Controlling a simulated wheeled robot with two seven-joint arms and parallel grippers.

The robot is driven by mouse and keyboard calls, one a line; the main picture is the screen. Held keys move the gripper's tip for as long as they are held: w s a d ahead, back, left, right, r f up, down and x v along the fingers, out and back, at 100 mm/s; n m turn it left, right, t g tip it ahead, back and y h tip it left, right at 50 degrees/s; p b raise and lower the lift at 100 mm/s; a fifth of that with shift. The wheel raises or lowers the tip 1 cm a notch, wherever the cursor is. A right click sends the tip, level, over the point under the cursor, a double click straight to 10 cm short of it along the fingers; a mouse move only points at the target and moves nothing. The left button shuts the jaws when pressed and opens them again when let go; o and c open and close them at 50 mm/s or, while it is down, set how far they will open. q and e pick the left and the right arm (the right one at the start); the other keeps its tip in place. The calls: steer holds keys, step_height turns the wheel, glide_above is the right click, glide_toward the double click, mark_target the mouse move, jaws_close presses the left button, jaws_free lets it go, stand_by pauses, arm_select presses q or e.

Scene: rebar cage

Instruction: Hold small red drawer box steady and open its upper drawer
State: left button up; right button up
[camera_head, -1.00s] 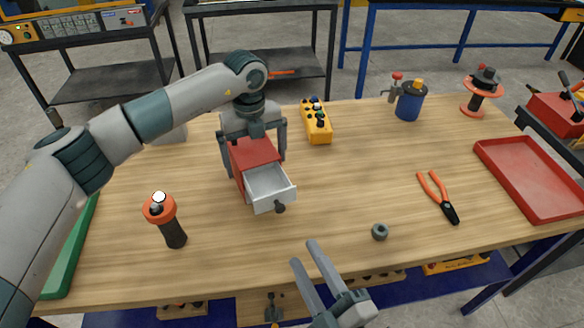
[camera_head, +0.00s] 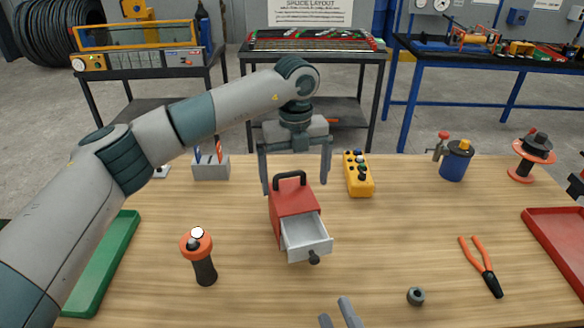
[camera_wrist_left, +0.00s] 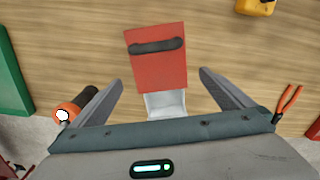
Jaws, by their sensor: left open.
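The small red drawer box (camera_head: 290,199) stands on the wooden table, with a dark handle on its top. Its light grey upper drawer (camera_head: 303,236) is pulled out toward me and looks empty; a dark knob (camera_head: 314,257) is on its front. My left gripper (camera_head: 297,182) is open above the box, its fingers apart on either side and not gripping it. The left wrist view shows the box top (camera_wrist_left: 156,59) beyond the open left fingers (camera_wrist_left: 164,82). My right gripper (camera_head: 340,316) shows only its fingertips at the bottom edge, with a gap between them.
An orange-black flashlight (camera_head: 202,262) stands left of the box. A yellow control box (camera_head: 357,174) is behind right. Pliers (camera_head: 483,267) and a nut (camera_head: 415,296) lie at right. A green tray (camera_head: 103,268) and a red tray (camera_head: 560,243) flank the table.

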arm_select(q)
steer(key=shift+r, duration=1.45)
